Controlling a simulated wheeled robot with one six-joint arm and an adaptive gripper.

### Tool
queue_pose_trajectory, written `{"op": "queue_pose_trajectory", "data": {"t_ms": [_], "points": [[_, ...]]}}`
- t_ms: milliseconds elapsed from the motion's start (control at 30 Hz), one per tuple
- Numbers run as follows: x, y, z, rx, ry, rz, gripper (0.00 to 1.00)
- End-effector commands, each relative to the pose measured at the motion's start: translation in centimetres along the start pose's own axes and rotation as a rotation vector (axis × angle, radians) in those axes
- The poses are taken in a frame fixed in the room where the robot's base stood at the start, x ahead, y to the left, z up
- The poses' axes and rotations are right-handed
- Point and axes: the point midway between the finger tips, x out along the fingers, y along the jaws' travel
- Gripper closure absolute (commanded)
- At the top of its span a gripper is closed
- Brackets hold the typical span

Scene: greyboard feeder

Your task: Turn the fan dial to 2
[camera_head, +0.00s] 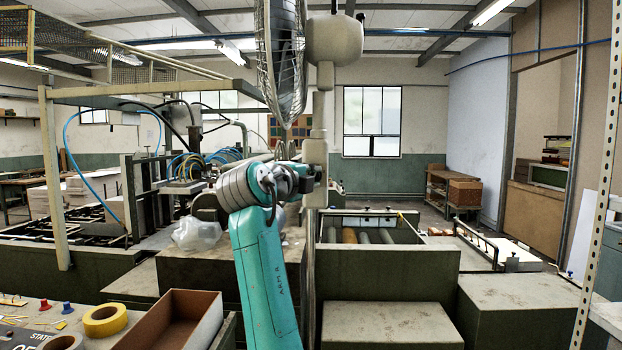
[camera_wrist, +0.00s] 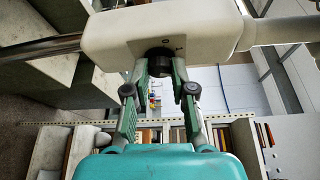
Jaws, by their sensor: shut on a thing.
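The standing fan shows in the head view, with its wire cage (camera_head: 282,62) seen edge-on and its cream motor housing (camera_head: 334,40) to the right. Its cream control box (camera_head: 315,152) sits lower on the pole. In the wrist view the same box (camera_wrist: 108,36) spans the top, and the black fan dial (camera_wrist: 160,62) sticks out of its face. Small dark marks show on the box by the dial; I cannot tell the setting from them. My gripper (camera_wrist: 161,68) is shut on the dial, one finger on each side. In the head view my gripper (camera_head: 306,178) is at the control box, and the dial is hidden.
A table at the lower left holds an open cardboard box (camera_head: 178,325), a yellow tape roll (camera_head: 105,319) and small items. Low green-sided blocks and a machine with rollers (camera_head: 365,236) stand behind the fan. A perforated metal post (camera_head: 592,180) rises at the right.

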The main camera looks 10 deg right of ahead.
Motion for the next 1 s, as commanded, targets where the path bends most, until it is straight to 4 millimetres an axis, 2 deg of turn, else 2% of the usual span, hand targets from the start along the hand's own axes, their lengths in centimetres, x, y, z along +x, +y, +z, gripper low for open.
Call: {"op": "queue_pose_trajectory", "data": {"t_ms": [467, 500, 567, 867, 1000], "points": [[0.02, 0.07, 0.03, 0.010, -0.001, 0.006, 1.00], [0.02, 0.06, 0.03, 0.010, -0.001, 0.006, 0.66], [0.02, 0.06, 0.02, 0.010, 0.000, 0.006, 0.51], [-0.04, 0.01, 0.02, 0.011, -0.001, 0.005, 0.50], [-0.87, -0.01, 0.06, 0.011, -0.002, 0.004, 0.50]]}}
